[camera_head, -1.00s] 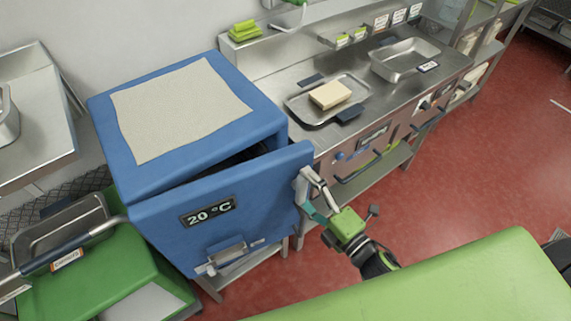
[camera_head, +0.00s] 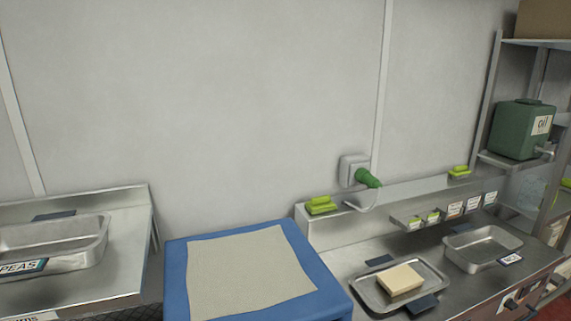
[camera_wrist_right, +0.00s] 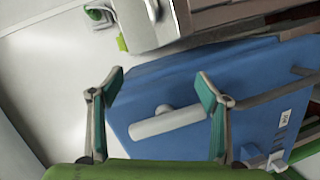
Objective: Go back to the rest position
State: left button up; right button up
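My right gripper (camera_wrist_right: 162,90) shows in the right wrist view, with its two teal-padded fingers spread wide and nothing held between them. Beyond the fingers is the blue cabinet (camera_wrist_right: 250,70) with a pale bar handle (camera_wrist_right: 165,123) on its face. The handle lies between the fingers in the picture; the exact gap cannot be told. In the head view only the top of the blue cabinet (camera_head: 175,280) shows, with a beige mat (camera_head: 250,272) on it. Neither gripper shows in the head view, and my left gripper is in no view.
A steel counter (camera_head: 345,258) stands right of the cabinet, with a tray (camera_head: 365,290) holding a pale block (camera_head: 400,280) and an empty steel pan (camera_head: 482,248). A steel table (camera_head: 130,250) with a peas pan (camera_head: 85,255) is at left. An oil container (camera_head: 515,130) stands on the right shelf.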

jog(key=s+a+f+m+g+h, duration=0.1)
jog(key=s+f+m+g, duration=0.1)
jog(key=s+m+g, duration=0.65)
jog(key=s+a+f+m+g, duration=0.2)
jog(key=s+m+g, duration=0.25)
jog(key=s, duration=0.65)
notch_tip(320, 180, down, 29)
jog(key=s+b, duration=0.2)
jog(key=b, duration=0.1)
jog(key=s+d+f+g+b, duration=0.1)
jog(key=s+f, duration=0.7)
jog(key=f, duration=0.1)
jog(key=s+d+f+g+b, duration=0.1)
jog(key=s+d+f, duration=0.1)
jog(key=s+f, duration=0.7)
jog(key=shift+d+f, duration=0.25)
jog(key=shift+f, duration=0.15)
